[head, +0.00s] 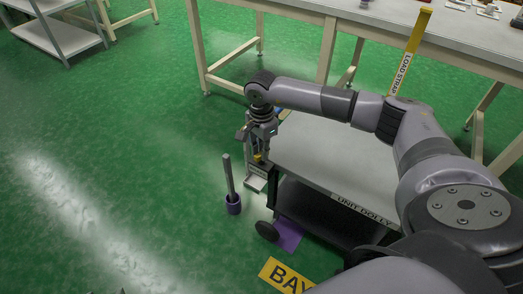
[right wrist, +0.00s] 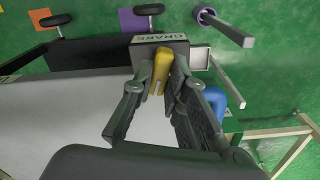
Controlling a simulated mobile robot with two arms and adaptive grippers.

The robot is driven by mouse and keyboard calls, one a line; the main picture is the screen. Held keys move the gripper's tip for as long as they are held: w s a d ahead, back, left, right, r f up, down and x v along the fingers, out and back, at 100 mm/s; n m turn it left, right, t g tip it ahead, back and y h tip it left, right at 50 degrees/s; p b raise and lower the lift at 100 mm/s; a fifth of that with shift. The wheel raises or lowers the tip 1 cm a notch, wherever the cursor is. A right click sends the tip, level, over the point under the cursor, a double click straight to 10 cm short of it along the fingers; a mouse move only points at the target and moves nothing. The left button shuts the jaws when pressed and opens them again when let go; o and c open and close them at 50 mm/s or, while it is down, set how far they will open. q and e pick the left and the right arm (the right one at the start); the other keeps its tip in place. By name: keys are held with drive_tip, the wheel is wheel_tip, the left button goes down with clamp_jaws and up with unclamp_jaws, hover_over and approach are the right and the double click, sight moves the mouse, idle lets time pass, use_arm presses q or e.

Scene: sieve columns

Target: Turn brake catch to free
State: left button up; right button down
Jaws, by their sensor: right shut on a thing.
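The brake catch (right wrist: 162,62) is a yellow lever at the grey box lettered BRAKE (right wrist: 143,45), at the end of the unit dolly. My right gripper (right wrist: 161,80) is shut on the catch, with a finger on each side of it. In the head view the right gripper (head: 259,150) points down at the dolly's far left corner, and only a small yellow bit of the catch (head: 257,157) shows below it. The unit dolly (head: 335,160) has a grey top and dark sides. My left gripper is not in view.
A grey post in a purple socket (head: 233,204) stands on the floor left of the dolly. A yellow load strap post (head: 410,50) rises behind my right arm. A workbench (head: 440,37) stands behind. A yellow bay sign (head: 285,276) lies in front; the green floor at left is clear.

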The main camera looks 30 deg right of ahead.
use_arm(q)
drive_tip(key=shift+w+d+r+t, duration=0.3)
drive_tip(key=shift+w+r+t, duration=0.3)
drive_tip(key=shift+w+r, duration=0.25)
use_arm(e)
drive_tip(key=shift+n, duration=1.7)
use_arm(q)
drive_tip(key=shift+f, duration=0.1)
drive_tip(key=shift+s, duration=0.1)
use_arm(e)
drive_tip(key=c, duration=1.6)
unclamp_jaws()
wheel_tip(320, 180, up, 12)
drive_tip(key=shift+r, duration=0.1)
